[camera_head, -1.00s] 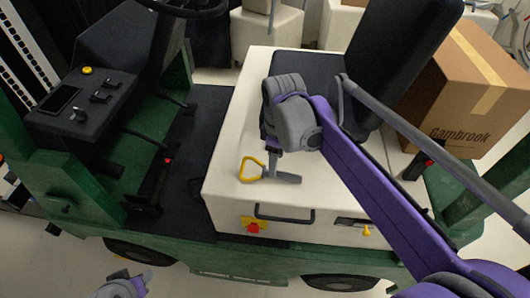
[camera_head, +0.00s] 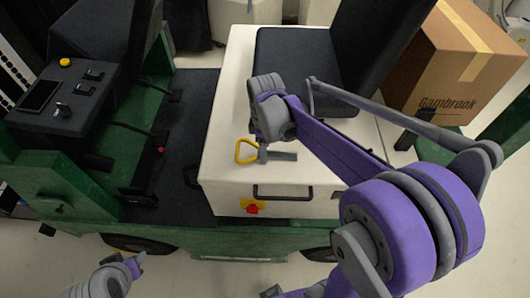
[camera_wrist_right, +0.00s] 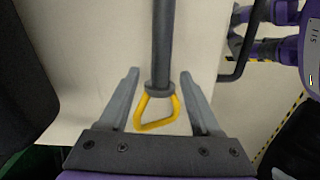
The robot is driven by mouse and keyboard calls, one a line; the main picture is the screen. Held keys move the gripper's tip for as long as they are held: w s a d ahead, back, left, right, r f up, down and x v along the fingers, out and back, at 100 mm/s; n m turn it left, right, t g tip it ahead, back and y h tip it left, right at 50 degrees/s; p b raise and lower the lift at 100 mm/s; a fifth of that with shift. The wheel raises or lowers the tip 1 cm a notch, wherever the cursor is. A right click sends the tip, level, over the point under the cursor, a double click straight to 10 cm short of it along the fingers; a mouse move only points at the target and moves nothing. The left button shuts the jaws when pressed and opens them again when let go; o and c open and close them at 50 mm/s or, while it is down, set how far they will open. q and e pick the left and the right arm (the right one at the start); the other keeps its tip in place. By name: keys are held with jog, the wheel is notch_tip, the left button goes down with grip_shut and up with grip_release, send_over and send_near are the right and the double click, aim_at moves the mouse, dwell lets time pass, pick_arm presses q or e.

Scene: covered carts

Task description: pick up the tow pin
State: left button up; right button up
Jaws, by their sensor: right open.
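The tow pin, a dark grey rod with a yellow loop handle (camera_head: 246,151), lies on the cart's cream top near its front edge. In the right wrist view its loop (camera_wrist_right: 157,124) is between the fingers and its shaft (camera_wrist_right: 161,40) runs away past the fingertips. My right gripper (camera_wrist_right: 160,75) is open, one finger on each side of the pin, with gaps on both sides. In the head view my right wrist hangs over the pin and hides part of it. My left gripper (camera_head: 137,263) is low at the left, away from the pin; its jaw opening is unclear.
The cream box top (camera_head: 225,110) carries a black seat (camera_head: 284,60) behind the pin. A black handle (camera_head: 283,192) is on its front face. A control console (camera_head: 65,105) stands at left, a cardboard box (camera_head: 455,65) at back right. Floor in front is clear.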

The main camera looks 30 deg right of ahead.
jog(key=shift+f, duration=0.45)
jog(key=shift+c, duration=0.3)
grip_shut()
dwell(0.9)
